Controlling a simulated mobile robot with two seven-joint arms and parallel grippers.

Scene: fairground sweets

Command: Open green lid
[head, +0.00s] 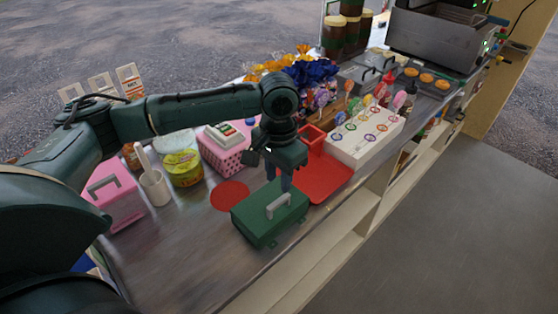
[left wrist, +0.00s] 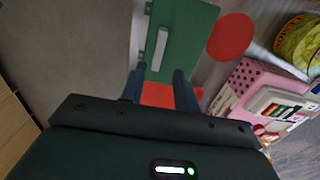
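The green lid (head: 255,217) lies on a green box near the front edge of the metal counter, with a light grey bar handle (head: 277,205) on top. The lid looks shut. In the left wrist view the green lid (left wrist: 188,30) and its handle (left wrist: 161,48) show just beyond my fingers. My left gripper (head: 279,183) points down above the back right side of the lid. Its two fingers (left wrist: 160,85) are apart with nothing between them, and the handle is not between them. My right gripper is in neither view.
A red flat disc (head: 230,195) lies left of the box. A red tray (head: 325,178) is close behind it on the right. A pink basket (head: 222,155), yellow tub (head: 183,165), white cup (head: 155,188) and pink box (head: 116,200) stand to the left. A white lollipop stand (head: 365,135) is right.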

